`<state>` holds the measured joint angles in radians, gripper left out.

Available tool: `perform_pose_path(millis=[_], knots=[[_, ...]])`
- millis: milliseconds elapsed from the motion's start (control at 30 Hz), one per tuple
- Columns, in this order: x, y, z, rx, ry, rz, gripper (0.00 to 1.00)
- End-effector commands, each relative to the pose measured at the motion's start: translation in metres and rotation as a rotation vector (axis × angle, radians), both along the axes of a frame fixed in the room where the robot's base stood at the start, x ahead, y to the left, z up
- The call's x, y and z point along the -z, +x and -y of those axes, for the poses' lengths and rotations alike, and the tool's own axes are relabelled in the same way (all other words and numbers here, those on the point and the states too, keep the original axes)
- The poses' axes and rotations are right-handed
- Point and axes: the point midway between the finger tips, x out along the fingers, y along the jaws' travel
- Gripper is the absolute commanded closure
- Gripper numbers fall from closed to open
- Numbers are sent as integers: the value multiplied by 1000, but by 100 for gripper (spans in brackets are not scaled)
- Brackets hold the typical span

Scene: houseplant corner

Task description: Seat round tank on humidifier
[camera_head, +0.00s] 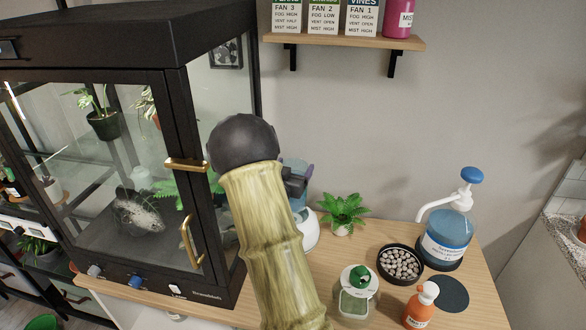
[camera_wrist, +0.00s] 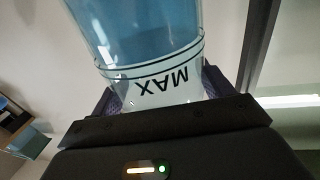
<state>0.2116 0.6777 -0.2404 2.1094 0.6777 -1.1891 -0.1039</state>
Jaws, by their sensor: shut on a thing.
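My gripper (camera_head: 294,182) is shut on the round tank (camera_head: 298,199), a see-through blue vessel. In the wrist view the tank (camera_wrist: 145,35) fills the space between my gripper's fingers (camera_wrist: 163,97), with a dark line and the word MAX upside down on it. In the head view the white humidifier (camera_head: 311,234) stands on the wooden table, directly below the tank. My arm hides the left part of both. I cannot tell whether the tank touches the humidifier.
A glass cabinet (camera_head: 183,95) with a black frame stands close on the left. A small fern (camera_head: 343,210), a pebble bowl (camera_head: 401,263), a green-lidded jar (camera_head: 357,292), an orange bottle (camera_head: 420,305) and a blue pump bottle (camera_head: 447,238) stand to the right. A shelf (camera_head: 345,42) hangs above.

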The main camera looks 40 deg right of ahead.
Motion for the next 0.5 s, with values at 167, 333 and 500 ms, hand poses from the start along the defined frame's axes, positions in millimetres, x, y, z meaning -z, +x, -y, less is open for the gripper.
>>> perform_pose_path(millis=[167,333,500], knots=[[11,0,1,1,-3,3,92],[26,0,1,1,-2,3,92],[41,0,1,1,-2,2,92]])
